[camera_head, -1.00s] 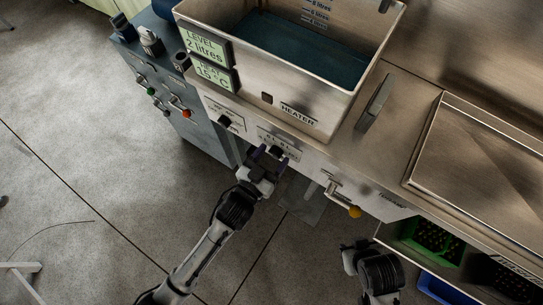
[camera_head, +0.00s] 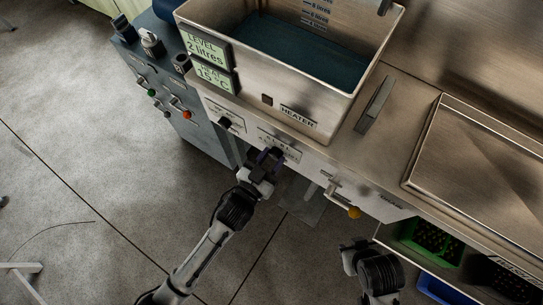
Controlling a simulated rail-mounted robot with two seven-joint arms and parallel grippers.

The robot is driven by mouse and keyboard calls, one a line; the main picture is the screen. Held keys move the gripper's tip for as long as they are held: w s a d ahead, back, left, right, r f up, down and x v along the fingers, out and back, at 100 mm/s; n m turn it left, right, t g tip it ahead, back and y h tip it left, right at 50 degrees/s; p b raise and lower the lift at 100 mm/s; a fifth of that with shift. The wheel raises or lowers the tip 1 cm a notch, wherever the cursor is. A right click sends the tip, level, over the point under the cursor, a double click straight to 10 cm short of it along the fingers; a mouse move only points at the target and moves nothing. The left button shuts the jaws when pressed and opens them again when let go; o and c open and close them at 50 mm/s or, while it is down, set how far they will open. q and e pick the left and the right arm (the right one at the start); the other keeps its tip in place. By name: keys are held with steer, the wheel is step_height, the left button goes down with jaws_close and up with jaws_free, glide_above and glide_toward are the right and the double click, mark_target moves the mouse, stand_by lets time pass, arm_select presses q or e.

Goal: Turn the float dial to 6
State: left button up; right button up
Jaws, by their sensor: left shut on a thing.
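The float dial (camera_head: 277,152) is on the front panel below the steel tank, under a small scale plate (camera_head: 282,143) whose numbers are too small to read. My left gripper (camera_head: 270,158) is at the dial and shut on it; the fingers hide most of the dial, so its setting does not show. The tank's level display (camera_head: 203,46) reads LEVEL 2 litres. My right gripper's arm (camera_head: 375,272) shows at the bottom right; its fingertips are not clearly visible.
A black knob (camera_head: 225,123) is left of the dial. The steel tank (camera_head: 290,112) holds dark liquid. A green crate (camera_head: 430,243) is on the low shelf.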

arm_select(q)
steer(key=m+p, duration=0.4)
steer(key=p, duration=0.1)
steer(key=shift+r, duration=0.2)
steer(key=m+p, duration=0.2)
steer(key=m, duration=0.1)
steer(key=shift+f, duration=0.1)
steer(key=shift+f+m+p, duration=0.1)
steer(key=shift+m+p, duration=0.5)
steer(key=shift+m, duration=0.7)
steer(key=o, duration=0.9)
steer(key=shift+o, duration=0.2)
